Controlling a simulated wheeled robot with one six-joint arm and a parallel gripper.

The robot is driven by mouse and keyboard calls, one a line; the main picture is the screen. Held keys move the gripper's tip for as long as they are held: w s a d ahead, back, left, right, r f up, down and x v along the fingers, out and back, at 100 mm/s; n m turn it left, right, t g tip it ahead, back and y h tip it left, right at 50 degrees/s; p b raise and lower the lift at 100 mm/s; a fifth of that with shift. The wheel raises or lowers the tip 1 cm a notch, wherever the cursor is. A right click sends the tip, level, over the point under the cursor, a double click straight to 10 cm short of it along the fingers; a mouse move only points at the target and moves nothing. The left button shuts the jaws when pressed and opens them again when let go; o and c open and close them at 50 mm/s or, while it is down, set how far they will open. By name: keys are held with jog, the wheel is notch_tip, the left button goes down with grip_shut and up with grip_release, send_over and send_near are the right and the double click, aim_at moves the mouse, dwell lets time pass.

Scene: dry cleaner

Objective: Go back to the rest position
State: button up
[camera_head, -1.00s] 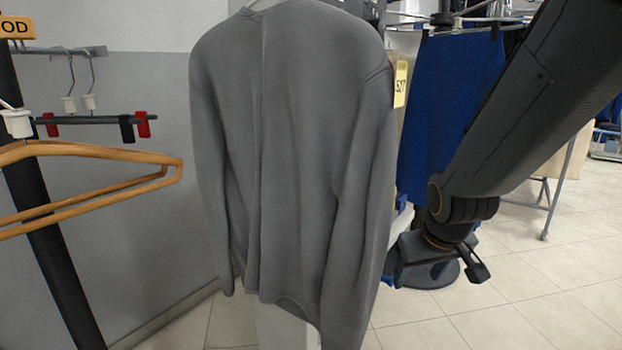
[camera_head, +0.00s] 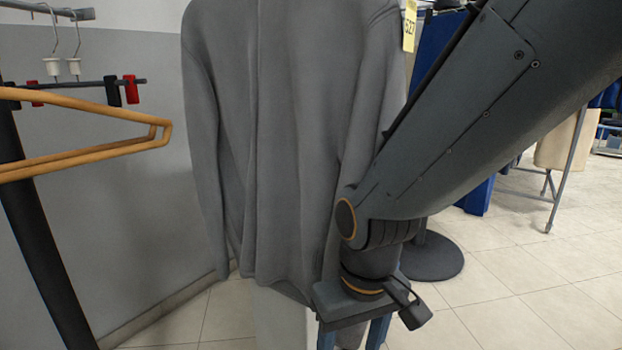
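My gripper (camera_head: 352,338) hangs pointing down at the bottom of the picture, right of centre. Its two bluish fingers stand apart, with grey cloth showing between them, and their tips are cut off by the lower edge. No held thing shows between the fingers. My arm reaches in from the upper right. A grey long-sleeved sweater (camera_head: 290,130) hangs in the middle, behind the gripper. My arm and gripper hide part of its right sleeve and lower right edge. Whether the gripper touches the sweater cannot be told.
An empty wooden hanger (camera_head: 80,160) juts in at the left by a dark post (camera_head: 40,240). A clip hanger (camera_head: 70,84) hangs behind it. A yellow tag (camera_head: 409,28) is beside the sweater. A dark round base (camera_head: 435,258) stands on the floor. Tiled floor (camera_head: 560,290) at right is open.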

jog(key=s+a+f+n+b, duration=0.2)
jog(key=s+a, duration=0.2)
jog(key=d+r+m+p, duration=0.6)
jog(key=d+r+p, duration=1.1)
jog(key=r+p, duration=0.4)
jog(key=p, duration=0.4)
jog(key=shift+s+r+g+h, duration=0.2)
jog(key=shift+r+g+h, duration=0.1)
jog(key=shift+r+g, duration=0.1)
jog(key=shift+d, duration=0.1)
